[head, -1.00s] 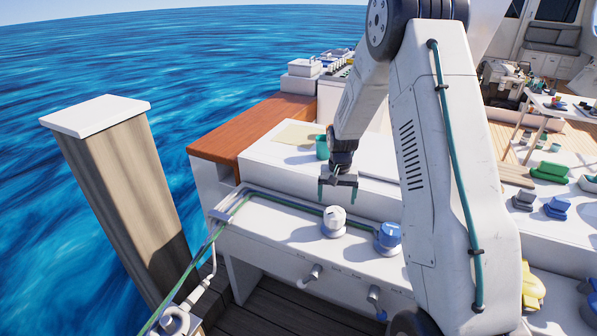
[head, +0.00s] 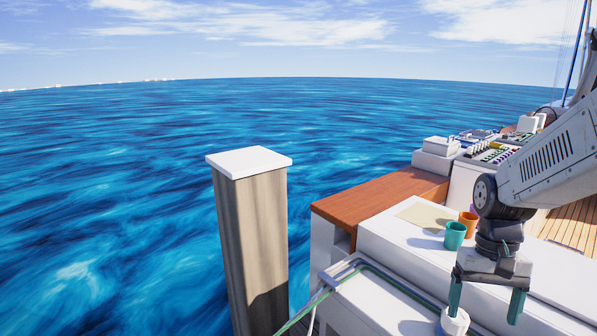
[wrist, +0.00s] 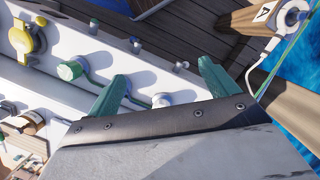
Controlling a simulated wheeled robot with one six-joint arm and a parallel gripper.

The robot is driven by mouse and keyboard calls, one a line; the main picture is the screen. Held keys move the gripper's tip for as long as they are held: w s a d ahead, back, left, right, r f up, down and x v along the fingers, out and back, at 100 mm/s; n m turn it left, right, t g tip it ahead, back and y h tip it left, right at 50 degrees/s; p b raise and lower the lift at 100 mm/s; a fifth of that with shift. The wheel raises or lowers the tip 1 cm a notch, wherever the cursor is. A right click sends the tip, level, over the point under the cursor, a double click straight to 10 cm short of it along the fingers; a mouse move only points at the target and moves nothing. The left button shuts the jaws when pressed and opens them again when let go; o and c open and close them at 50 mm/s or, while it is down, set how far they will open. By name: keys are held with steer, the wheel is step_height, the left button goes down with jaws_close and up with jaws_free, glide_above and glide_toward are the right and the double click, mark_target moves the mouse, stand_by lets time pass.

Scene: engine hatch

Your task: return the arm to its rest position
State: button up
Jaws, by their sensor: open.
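My gripper (head: 487,302) hangs at the lower right of the head view, pointing down, with its two teal fingers apart and nothing between them. Behind and below it in that view is a white knob (head: 455,321), partly cut off by the frame edge. In the wrist view the gripper (wrist: 162,92) also shows its two teal fingers spread, with a white knob (wrist: 162,100) visible between and beyond them. Whether a finger touches the knob cannot be told. My arm link reaches in from the right edge.
A teal cup (head: 455,236) and an orange cup (head: 468,222) stand on the white counter beside my wrist. A wooden post (head: 250,250) with a white cap rises left of the counter. A green hose (head: 385,277) runs along the lower ledge. Open water lies left.

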steer(key=s+a+r+n+t, duration=0.1)
steer(key=s+a+r+t, duration=0.1)
steer(key=s+r, duration=0.3)
steer(key=s+a+r+n+t, duration=0.2)
steer(key=s+a+r, duration=0.3)
steer(key=s, duration=0.5)
steer(key=shift+a+h, duration=0.15)
steer(key=shift+h, duration=0.15)
